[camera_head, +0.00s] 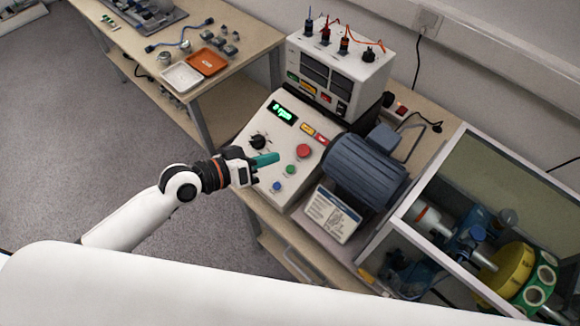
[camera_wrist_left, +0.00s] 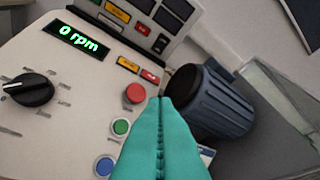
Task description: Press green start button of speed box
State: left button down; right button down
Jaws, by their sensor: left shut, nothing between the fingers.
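The speed box (camera_head: 264,128) is a light, sloped panel on the bench. Its green start button (camera_head: 290,169) sits between a red button (camera_head: 303,151) and a blue button (camera_head: 277,186). In the left wrist view the green button (camera_wrist_left: 121,127) is left of the fingers, and the display (camera_wrist_left: 78,40) reads 0 rpm. My left gripper (camera_head: 276,157), with teal fingers, is shut and empty. It is over the panel, left of and above the green button in the head view. I see no contact with the button. My right gripper is not in view.
A black knob (camera_head: 258,142) is on the panel's left. A blue motor (camera_head: 366,170) stands right of the buttons, with a label card (camera_head: 332,214) in front. A power supply (camera_head: 336,72) with cables stands behind. A glass-sided case (camera_head: 450,258) is at right.

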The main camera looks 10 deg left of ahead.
aim_at(290, 169)
pick_arm(q)
jog(key=shift+f, duration=0.1)
jog(key=f+b, duration=0.2)
jog(key=w+d+f+b, duration=0.1)
jog(key=f+b, duration=0.1)
jog(key=w+f+b, duration=0.1)
jog(key=f+b, duration=0.1)
jog(key=shift+w+d+f, duration=0.25)
jog(key=shift+d, duration=0.05)
jog(key=shift+w+d+f+b, duration=0.25)
jog(key=shift+w+f+b, duration=0.1)
jog(key=shift+f+b, duration=0.3)
dwell(1.4)
jog(key=shift+w+d+f, duration=0.1)
jog(key=shift+w+f, duration=0.05)
jog(key=shift+f, duration=0.25)
